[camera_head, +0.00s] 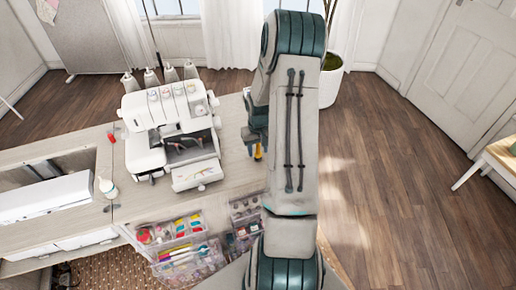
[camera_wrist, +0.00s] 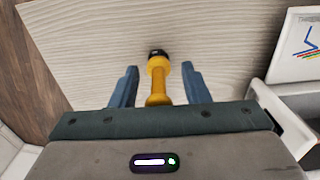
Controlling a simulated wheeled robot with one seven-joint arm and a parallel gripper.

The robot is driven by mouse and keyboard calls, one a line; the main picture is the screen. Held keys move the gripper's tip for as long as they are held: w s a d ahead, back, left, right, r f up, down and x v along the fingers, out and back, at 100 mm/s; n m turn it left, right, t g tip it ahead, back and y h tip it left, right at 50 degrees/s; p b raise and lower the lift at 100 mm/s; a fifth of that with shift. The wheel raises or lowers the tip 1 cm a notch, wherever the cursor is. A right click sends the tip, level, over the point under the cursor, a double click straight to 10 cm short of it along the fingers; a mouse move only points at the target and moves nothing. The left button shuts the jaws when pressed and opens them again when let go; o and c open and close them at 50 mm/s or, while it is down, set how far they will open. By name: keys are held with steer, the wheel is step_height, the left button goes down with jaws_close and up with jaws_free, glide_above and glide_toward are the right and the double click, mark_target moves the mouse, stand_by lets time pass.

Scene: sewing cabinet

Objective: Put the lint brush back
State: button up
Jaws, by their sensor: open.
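A yellow-handled tool with a dark end, which looks like the lint brush (camera_wrist: 158,76), is on the pale wood tabletop. In the wrist view it lies between the two blue-grey fingers of my gripper (camera_wrist: 158,88), with a gap on each side. My gripper is open and does not hold it. In the head view a bit of the yellow brush (camera_head: 258,153) shows under my gripper (camera_head: 256,140), and my arm hides the rest. The white overlock machine (camera_head: 170,117) stands left of my gripper, with its front open and a white tray (camera_head: 197,173) sticking out.
Clear organiser boxes (camera_head: 187,250) with colourful supplies hang at the cabinet's near edge. A small bottle (camera_head: 107,187) and a red item (camera_head: 111,137) are at the left. The tabletop (camera_head: 233,165) between machine and gripper is clear. The machine's tray (camera_wrist: 290,110) is close at right in the wrist view.

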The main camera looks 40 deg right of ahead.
step_height(320, 180, up, 12)
steer(key=shift+f+b, duration=0.1)
steer(key=shift+b, duration=0.5)
steer(key=s+a+r+n+t+h, duration=0.1)
steer(key=s+a+r, duration=0.4)
steer(key=a+r, duration=0.3)
steer(key=s+a+r+n+t, duration=0.1)
steer(key=s+a+r, duration=0.5)
steer(key=a, duration=0.4)
steer(key=s+a+r+n+t, duration=0.1)
steer(key=s+a, duration=0.4)
steer(key=s, duration=0.2)
steer(key=shift+s+r+y, duration=0.15)
steer(key=shift+s+y, duration=0.2)
steer(key=shift+y, duration=0.05)
step_height(320, 180, up, 12)
steer(key=p, duration=0.9)
steer(key=shift+t, duration=0.3)
step_height(320, 180, down, 6)
steer(key=b, duration=0.4)
steer(key=shift+r, duration=0.2)
